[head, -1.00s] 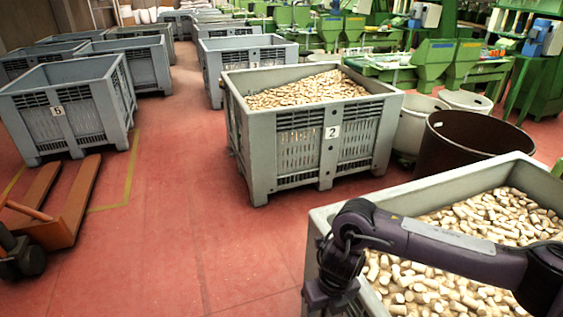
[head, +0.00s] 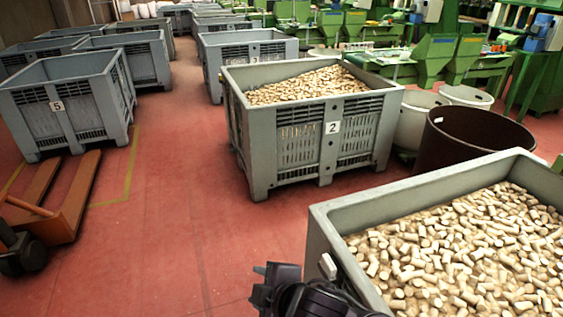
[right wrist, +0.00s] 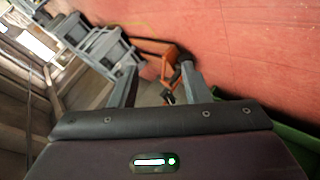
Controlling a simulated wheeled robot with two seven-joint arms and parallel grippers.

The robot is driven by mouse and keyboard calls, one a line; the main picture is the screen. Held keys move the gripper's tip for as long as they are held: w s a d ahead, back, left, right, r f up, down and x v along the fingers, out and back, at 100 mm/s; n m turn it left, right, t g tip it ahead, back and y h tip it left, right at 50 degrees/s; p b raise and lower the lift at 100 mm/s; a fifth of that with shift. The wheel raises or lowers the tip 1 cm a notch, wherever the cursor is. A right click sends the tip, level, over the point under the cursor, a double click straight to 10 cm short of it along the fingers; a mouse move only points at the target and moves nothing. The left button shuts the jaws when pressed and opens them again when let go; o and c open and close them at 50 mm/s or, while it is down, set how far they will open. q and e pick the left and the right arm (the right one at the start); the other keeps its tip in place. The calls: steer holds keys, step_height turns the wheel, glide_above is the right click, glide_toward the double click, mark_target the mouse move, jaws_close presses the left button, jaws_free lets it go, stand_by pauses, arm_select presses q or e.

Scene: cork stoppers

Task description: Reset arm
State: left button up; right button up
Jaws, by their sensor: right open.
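My right arm's dark end, with the right gripper (head: 268,283), shows at the bottom of the head view, beside the left wall of the near crate. In the right wrist view the right gripper (right wrist: 160,72) has its two fingers apart with nothing between them. The near grey crate (head: 330,212) is filled with cork stoppers (head: 450,250). My left gripper is in neither view.
Grey crate 2 (head: 262,150), also full of corks, stands farther back. A brown round bin (head: 440,150) is behind the near crate. Crate 5 (head: 30,118) and an orange pallet truck (head: 65,215) are at left. The red floor (head: 175,235) between is clear.

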steer(key=s+d+f+m+g+h, duration=0.1)
steer(key=s+d+f+m+h, duration=0.2)
steer(key=d+m, duration=0.4)
steer(key=s+d+f+m+g+h, duration=0.15)
steer(key=s+d+m, duration=0.25)
steer(key=d, duration=0.5)
steer(key=s+d+f+m+g+h, duration=0.2)
steer(key=s+d+f+m, duration=0.2)
steer(key=d+m, duration=0.25)
step_height(320, 180, down, 29)
steer(key=s+d+n+g, duration=0.1)
steer(key=s, duration=0.1)
steer(key=s+d+f, duration=0.1)
steer(key=s+f, duration=0.8)
steer(key=s, duration=0.1)
steer(key=s+d+f+g, duration=0.1)
steer(key=s+d+f, duration=0.1)
steer(key=s+f, duration=0.7)
steer(key=shift+s+d+f, duration=0.3)
steer(key=shift+s+f, duration=0.1)
steer(key=shift+s, duration=0.05)
steer(key=shift+g, duration=0.25)
